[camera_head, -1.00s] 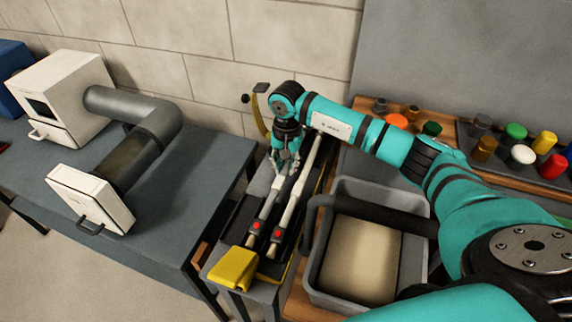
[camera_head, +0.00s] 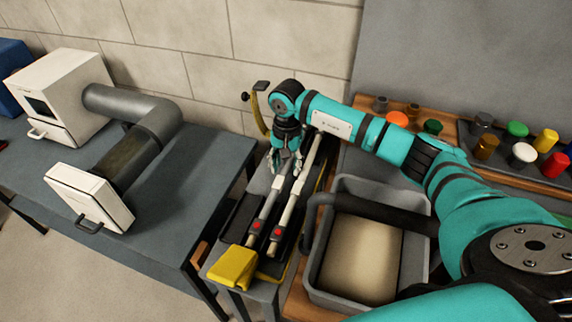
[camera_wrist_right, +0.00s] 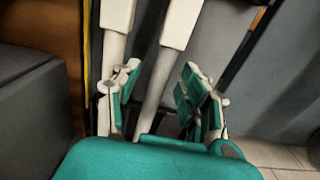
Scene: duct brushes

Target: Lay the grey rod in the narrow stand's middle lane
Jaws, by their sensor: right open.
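My right gripper (camera_head: 286,163) is open, low over the narrow stand (camera_head: 236,222). One rod (camera_head: 268,200), pale grey with a white sleeve and a red button near its front end, lies along the stand's middle lane. In the right wrist view this rod (camera_wrist_right: 157,90) runs between the open fingers, which stand apart from it. A second similar rod (camera_head: 291,206) lies to its right and shows at the left in the wrist view (camera_wrist_right: 115,45). The left lane looks empty and dark. Fingertip height above the rod is hard to tell. My left gripper is out of view.
A grey bin (camera_head: 420,270) stands close to the right of the stand. A yellow block (camera_head: 233,268) sits at the stand's front end. A bench with a grey duct (camera_head: 165,125) is at left. Several coloured jars (camera_head: 515,130) stand at the right.

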